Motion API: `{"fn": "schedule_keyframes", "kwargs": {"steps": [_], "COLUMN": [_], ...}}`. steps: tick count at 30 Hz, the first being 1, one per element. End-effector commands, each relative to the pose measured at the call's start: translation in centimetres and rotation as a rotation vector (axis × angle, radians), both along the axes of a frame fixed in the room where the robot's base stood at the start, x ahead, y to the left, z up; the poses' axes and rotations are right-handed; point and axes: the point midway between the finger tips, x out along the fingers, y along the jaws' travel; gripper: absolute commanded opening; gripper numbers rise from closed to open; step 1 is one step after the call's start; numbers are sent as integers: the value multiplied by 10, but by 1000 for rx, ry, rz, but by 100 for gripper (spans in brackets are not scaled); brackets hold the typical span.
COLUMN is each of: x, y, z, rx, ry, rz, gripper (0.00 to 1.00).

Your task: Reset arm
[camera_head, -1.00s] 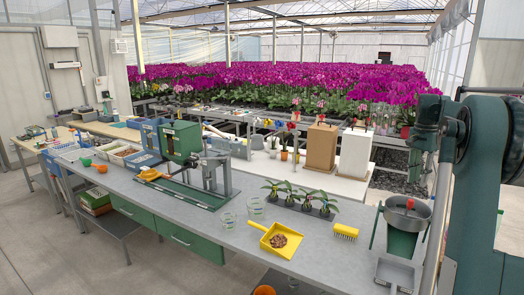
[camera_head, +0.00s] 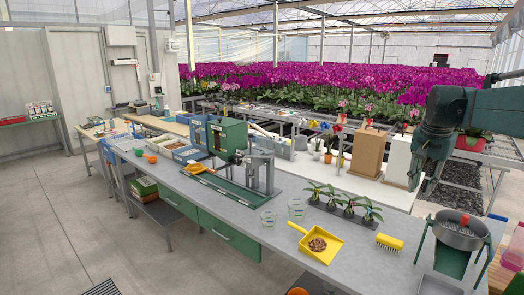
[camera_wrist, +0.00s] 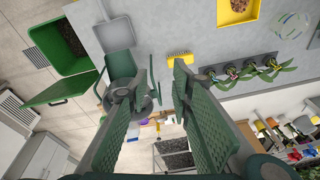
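My gripper (camera_head: 420,180) hangs from my dark green arm at the right of the head view, in the air above the right end of the grey bench (camera_head: 230,184). In the wrist view my gripper (camera_wrist: 165,68) shows two long green fingers standing apart with nothing between them. A yellow brush (camera_wrist: 180,54) appears just beyond the fingertips there. It also shows on the bench in the head view (camera_head: 389,242).
A hopper with a round pan (camera_head: 458,234) stands below my gripper. A yellow dustpan (camera_head: 316,262) of brown bits, small potted plants (camera_head: 345,205) and a green press (camera_head: 228,135) are on the bench. Tall blocks (camera_head: 368,150) stand behind. The wrist view shows a green bin (camera_wrist: 66,46).

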Motion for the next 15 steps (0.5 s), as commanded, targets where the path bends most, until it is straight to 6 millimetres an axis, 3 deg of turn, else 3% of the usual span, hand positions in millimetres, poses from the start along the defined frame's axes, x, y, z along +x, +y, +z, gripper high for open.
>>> {"fn": "schedule_keyframes", "kwargs": {"steps": [3, 15], "x": [-11, -52], "y": [32, 127], "z": [1, -4], "rx": [-14, -62], "ry": [-18, -77], "rz": [60, 255], "gripper": [23, 23]}}
